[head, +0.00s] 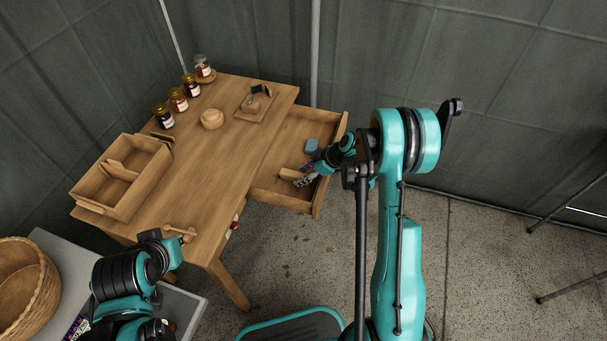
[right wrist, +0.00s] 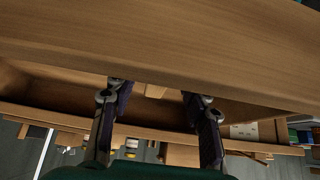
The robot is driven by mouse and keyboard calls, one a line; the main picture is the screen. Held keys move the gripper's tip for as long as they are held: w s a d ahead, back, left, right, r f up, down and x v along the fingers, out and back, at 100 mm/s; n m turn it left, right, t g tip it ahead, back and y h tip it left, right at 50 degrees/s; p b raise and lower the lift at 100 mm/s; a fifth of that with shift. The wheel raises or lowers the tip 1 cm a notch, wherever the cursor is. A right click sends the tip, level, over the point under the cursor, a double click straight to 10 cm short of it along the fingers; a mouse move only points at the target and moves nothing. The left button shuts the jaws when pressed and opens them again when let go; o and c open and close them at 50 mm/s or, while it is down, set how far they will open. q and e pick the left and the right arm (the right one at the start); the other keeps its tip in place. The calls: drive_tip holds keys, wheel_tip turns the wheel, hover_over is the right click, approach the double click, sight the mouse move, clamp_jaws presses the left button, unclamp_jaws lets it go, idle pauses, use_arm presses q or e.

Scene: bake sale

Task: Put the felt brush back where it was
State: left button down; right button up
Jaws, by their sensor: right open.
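My right gripper (head: 302,178) is open and reaches down over the open drawer (head: 332,150) at the right side of the table. A light wooden piece (head: 290,174) lies in the drawer beside its fingertips. A small blue-grey block (head: 311,144) lies farther back in the drawer. I cannot tell for certain which of these is the felt brush. In the right wrist view the fingers (right wrist: 155,96) are apart, with a bit of pale wood (right wrist: 156,91) showing between them. My left gripper (head: 165,240) is at the table's near edge; its jaws are unclear.
The wooden table (head: 222,165) holds a divided wooden box (head: 152,184), several jars (head: 179,100), a round wooden piece (head: 211,118) and a small board (head: 245,115) with dark-topped items. A wooden tool (head: 181,232) lies near the left gripper. A wicker basket (head: 45,290) stands at lower left.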

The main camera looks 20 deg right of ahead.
drive_tip(key=p+v, duration=0.4)
drive_tip(key=v, duration=0.8)
drive_tip(key=shift+r, duration=0.1)
drive_tip(key=s+a+r+m+h, duration=0.2)
drive_tip(key=s+a+r+m, duration=0.15)
drive_tip(key=r, duration=0.45)
drive_tip(key=s+a+r+m+t+h, duration=0.1)
drive_tip(key=s+r+m, duration=0.3)
drive_tip(key=s, duration=0.5)
drive_tip(key=s+a+r+m+t+h, duration=0.2)
drive_tip(key=s+r, duration=0.3)
drive_tip(key=s, duration=0.4)
drive_tip(key=shift+a+m+h, duration=0.35)
drive_tip(key=shift+m+h, duration=0.25)
drive_tip(key=shift+m, duration=0.25)
